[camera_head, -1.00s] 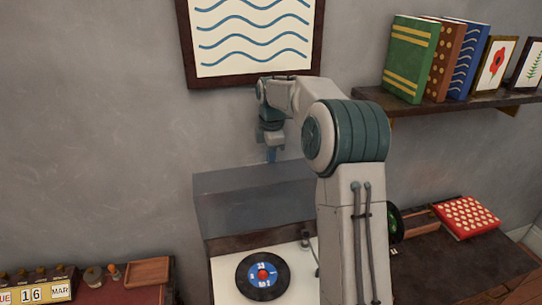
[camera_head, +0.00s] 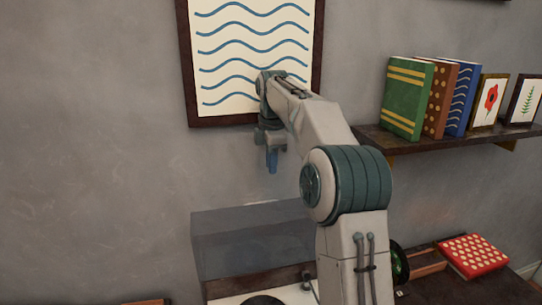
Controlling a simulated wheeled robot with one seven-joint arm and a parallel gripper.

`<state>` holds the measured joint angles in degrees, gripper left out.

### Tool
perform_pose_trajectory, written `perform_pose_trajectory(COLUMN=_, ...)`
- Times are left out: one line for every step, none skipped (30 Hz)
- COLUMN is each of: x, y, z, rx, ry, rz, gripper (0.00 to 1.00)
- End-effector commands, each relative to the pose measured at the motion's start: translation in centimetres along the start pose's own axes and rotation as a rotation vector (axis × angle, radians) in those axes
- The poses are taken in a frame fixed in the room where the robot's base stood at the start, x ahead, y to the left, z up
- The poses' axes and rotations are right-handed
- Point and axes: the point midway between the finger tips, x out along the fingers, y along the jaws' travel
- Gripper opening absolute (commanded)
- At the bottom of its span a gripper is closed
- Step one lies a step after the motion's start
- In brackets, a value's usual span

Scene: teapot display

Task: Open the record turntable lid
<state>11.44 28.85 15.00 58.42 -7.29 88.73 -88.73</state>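The turntable's translucent grey lid (camera_head: 235,247) stands raised, roughly upright, at the back of the turntable (camera_head: 228,298). The turntable's pale deck shows at the bottom edge, with only the top of a dark record (camera_head: 263,300) in view. My gripper (camera_head: 272,163) points down in the air above the lid, apart from it, in front of the wall. Its blue fingertips look close together, but they are too small to tell open from shut. My arm hides the right side of the turntable.
A framed wave picture (camera_head: 200,60) hangs behind my arm. A wall shelf (camera_head: 420,140) with books (camera_head: 408,98) and small framed pictures is at the right. The wall area left of my gripper is clear.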

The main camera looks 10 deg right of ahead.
Motion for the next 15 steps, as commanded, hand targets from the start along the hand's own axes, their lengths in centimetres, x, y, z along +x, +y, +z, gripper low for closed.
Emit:
perform_pose_trajectory(x=-0.8, y=0.1, z=0.0, rx=0.000, ry=0.000, rz=0.002, gripper=0.18)
perform_pose_trajectory(x=-1.1, y=0.1, z=0.0, rx=-0.001, ry=0.000, rz=0.002, gripper=0.18)
perform_pose_trajectory(x=-1.5, y=0.1, z=0.0, rx=0.000, ry=0.000, rz=0.001, gripper=0.18)
perform_pose_trajectory(x=-1.8, y=0.1, z=0.0, rx=0.000, ry=0.000, rz=0.001, gripper=0.18)
perform_pose_trajectory(x=-2.0, y=0.1, z=0.0, rx=-0.001, ry=0.000, rz=0.001, gripper=0.18)
perform_pose_trajectory(x=-2.2, y=0.0, z=0.0, rx=0.000, ry=0.000, rz=0.001, gripper=0.18)
perform_pose_trajectory(x=-2.3, y=0.0, z=0.0, rx=0.000, ry=0.000, rz=0.000, gripper=0.18)
perform_pose_trajectory(x=-2.4, y=0.0, z=0.0, rx=0.000, ry=0.000, rz=0.000, gripper=0.18)
perform_pose_trajectory(x=-2.5, y=0.0, z=0.0, rx=-0.001, ry=0.000, rz=0.000, gripper=0.18)
perform_pose_trajectory(x=-2.5, y=0.0, z=0.0, rx=-0.001, ry=0.000, rz=0.000, gripper=0.18)
perform_pose_trajectory(x=-2.5, y=0.0, z=0.0, rx=-0.001, ry=0.000, rz=0.000, gripper=0.18)
perform_pose_trajectory(x=-2.5, y=0.0, z=0.0, rx=-0.001, ry=0.000, rz=0.000, gripper=0.18)
perform_pose_trajectory(x=-2.5, y=0.0, z=0.0, rx=-0.001, ry=0.000, rz=0.000, gripper=0.18)
perform_pose_trajectory(x=-2.5, y=0.0, z=0.0, rx=-0.001, ry=0.000, rz=0.000, gripper=0.18)
perform_pose_trajectory(x=-2.5, y=0.0, z=0.0, rx=-0.001, ry=0.000, rz=0.000, gripper=0.18)
